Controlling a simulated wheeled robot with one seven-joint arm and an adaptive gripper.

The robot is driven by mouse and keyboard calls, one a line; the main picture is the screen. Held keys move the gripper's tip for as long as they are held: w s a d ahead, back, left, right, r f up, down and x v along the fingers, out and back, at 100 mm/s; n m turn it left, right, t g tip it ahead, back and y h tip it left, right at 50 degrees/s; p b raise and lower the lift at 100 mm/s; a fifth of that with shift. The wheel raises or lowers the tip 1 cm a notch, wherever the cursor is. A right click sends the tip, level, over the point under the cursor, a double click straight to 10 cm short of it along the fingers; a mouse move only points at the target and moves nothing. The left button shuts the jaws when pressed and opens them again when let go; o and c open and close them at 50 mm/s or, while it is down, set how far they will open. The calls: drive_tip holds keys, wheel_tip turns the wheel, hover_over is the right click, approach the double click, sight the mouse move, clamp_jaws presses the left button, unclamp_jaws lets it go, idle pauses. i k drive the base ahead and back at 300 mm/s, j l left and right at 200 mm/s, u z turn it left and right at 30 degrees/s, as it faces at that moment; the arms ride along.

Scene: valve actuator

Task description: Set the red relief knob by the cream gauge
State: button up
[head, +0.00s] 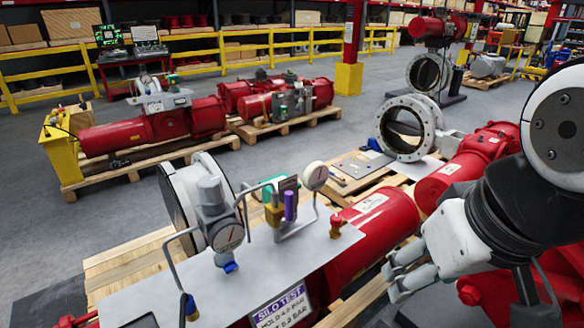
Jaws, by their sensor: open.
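The red relief knob (337,222) stands upright on a small brass-coloured base at the right end of the grey metal plate (265,262). The cream gauge (315,176) is a small round dial on a bent grey pipe, a little behind and left of the knob. Its reading is too small to make out. My gripper (394,276) is in front and to the right of the knob, beside the red cylinder. Its pale fingers point left; they are open, empty and apart from the knob.
A grey regulator with a dial (228,237), pipes and a purple-handled valve (290,206) stand left on the plate. A sign (280,306) reading "SILO TEST" hangs at its front edge. The red cylinder (372,236) lies right of the plate. Other actuators rest on pallets behind.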

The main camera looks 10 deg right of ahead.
sight(336, 220)
drive_tip(key=i+l+z, duration=0.15)
drive_tip(key=i+l, duration=0.6)
drive_tip(key=l, duration=0.15)
